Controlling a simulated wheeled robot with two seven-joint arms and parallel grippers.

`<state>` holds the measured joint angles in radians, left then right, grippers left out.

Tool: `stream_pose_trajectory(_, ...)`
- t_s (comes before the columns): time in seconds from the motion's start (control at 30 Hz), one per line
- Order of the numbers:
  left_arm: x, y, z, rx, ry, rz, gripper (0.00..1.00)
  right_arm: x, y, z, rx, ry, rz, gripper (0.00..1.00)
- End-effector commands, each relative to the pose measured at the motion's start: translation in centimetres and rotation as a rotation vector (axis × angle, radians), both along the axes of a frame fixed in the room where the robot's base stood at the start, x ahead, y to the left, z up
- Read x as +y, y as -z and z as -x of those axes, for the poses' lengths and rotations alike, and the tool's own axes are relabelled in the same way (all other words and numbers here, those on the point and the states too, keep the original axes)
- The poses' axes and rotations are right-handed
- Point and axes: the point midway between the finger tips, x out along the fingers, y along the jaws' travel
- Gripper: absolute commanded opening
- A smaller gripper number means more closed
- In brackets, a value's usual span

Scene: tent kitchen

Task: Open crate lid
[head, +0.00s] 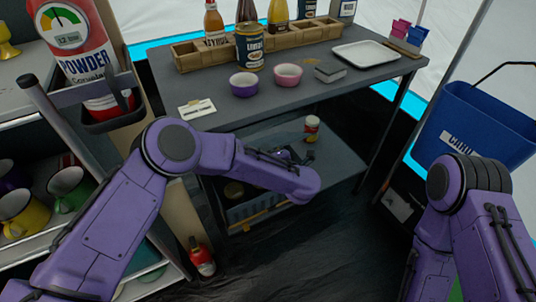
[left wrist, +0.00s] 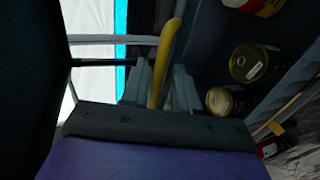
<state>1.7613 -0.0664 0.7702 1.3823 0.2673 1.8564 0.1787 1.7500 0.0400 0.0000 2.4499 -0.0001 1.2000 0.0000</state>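The crate (head: 250,207) is a dark grey-blue box on the lower shelf under the table, partly hidden by my left arm. Its inside shows from above, with cans in it; in the left wrist view two gold-topped cans (left wrist: 248,63) show at the right. My left gripper (left wrist: 163,85) has its two grey fingers on either side of a curved yellow handle (left wrist: 167,45) and appears shut on it. What the handle joins at its far end is unclear, and the lid itself cannot be made out. My right gripper is out of view.
The table (head: 310,95) above the crate holds bowls, bottles, a can and a white tray (head: 367,54). A small jar (head: 311,128) stands on the lower shelf. A blue bin (head: 480,125) is at right, a shelf of mugs (head: 70,190) at left, and a red bottle (head: 201,258) on the floor.

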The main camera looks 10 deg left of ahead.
Motion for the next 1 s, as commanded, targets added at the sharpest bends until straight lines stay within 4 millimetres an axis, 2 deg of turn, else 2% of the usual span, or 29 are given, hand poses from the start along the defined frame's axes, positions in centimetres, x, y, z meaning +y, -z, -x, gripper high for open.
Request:
stream_pose_trajectory(0.17,-1.3,-0.9,1.6,0.001,0.005,0.0,0.29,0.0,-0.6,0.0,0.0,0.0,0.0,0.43)
stream_pose_trajectory(0.4,-4.4,-2.8,5.9,0.0,0.004,-0.001,0.29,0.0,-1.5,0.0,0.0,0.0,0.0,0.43)
stream_pose_trajectory(0.5,-5.3,-3.2,7.1,-0.001,0.002,0.0,0.29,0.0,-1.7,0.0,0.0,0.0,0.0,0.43)
stream_pose_trajectory(0.63,-5.7,-3.4,7.9,-0.001,-0.001,-0.001,0.29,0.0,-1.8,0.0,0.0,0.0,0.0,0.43)
stream_pose_trajectory(0.83,-5.8,-3.4,8.0,0.0,-0.002,-0.001,0.29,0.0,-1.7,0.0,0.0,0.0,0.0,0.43)
stream_pose_trajectory(0.87,-5.8,-3.4,8.0,0.0,-0.002,-0.001,0.26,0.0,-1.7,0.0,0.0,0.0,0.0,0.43)
stream_pose_trajectory(0.93,-5.6,-3.1,8.0,0.007,0.009,-0.011,0.03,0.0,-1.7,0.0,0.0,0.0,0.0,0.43)
stream_pose_trajectory(1.0,-4.6,-1.8,8.2,0.037,0.058,-0.062,0.0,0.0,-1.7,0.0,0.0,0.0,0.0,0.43)
